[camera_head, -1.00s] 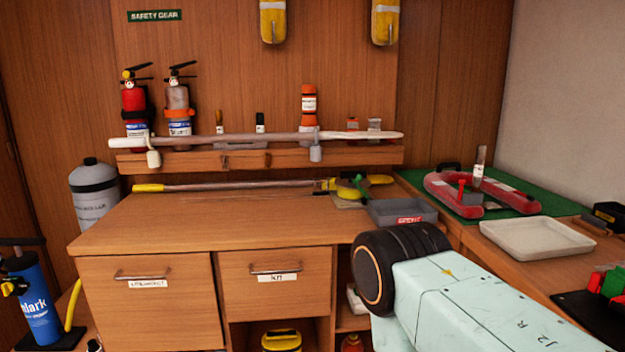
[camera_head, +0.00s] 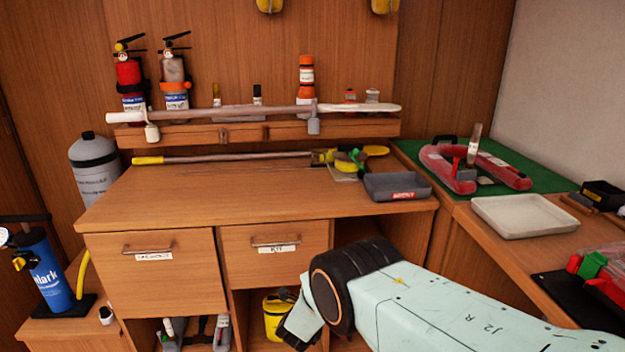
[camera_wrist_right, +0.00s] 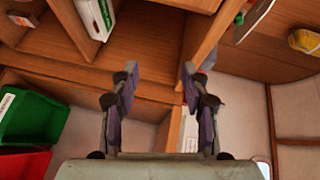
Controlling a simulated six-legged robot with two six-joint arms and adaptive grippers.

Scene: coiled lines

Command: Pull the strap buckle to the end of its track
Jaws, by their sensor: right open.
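I cannot pick out a strap buckle or its track with certainty. A long pale bar (camera_head: 250,110) runs along the front of the wall shelf, with a small grey block (camera_head: 313,126) and a white block (camera_head: 152,132) hanging from it. My right arm reaches in from the lower right of the head view, below the desk top and in front of the open compartments; its fingers are not clear there. In the right wrist view my right gripper (camera_wrist_right: 160,92) is open, with nothing between its fingers. My left gripper is out of view.
Two drawers and open compartments lie below. A yellow container (camera_head: 278,318) stands in one. A pale tray (camera_head: 523,217) lies on the right counter. Fire extinguishers stand on the shelf.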

